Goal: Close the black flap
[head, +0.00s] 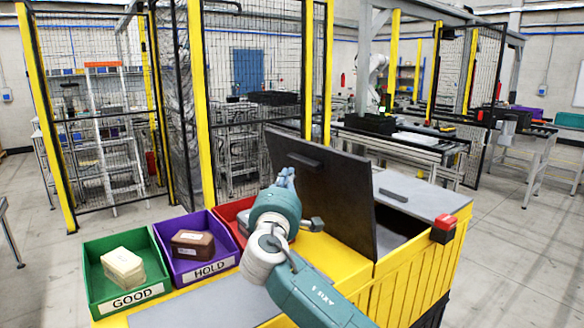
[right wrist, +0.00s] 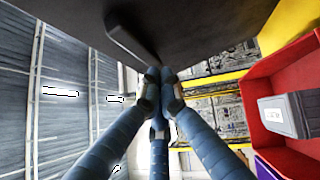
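The black flap (head: 335,190) stands raised and tilted on the yellow station, beside a dark opening (head: 392,238) to its right. A bar handle (head: 298,157) is on the flap's left face. In the right wrist view the flap (right wrist: 215,25) fills the top, with its handle (right wrist: 130,38) running toward my fingertips. My right gripper (head: 286,175) is at the flap's left side, just below the handle. Its fingertips (right wrist: 161,75) are together, with nothing visible between them; whether they touch the flap is unclear. My left gripper is not in view.
A green GOOD bin (head: 101,290) and a purple HOLD bin (head: 170,270) hold boxes. A red bin (head: 228,209), partly hidden by my arm, holds a grey box (right wrist: 285,115). A grey panel (head: 420,195) and a red button box (head: 443,229) are to the right. Mesh fencing stands behind.

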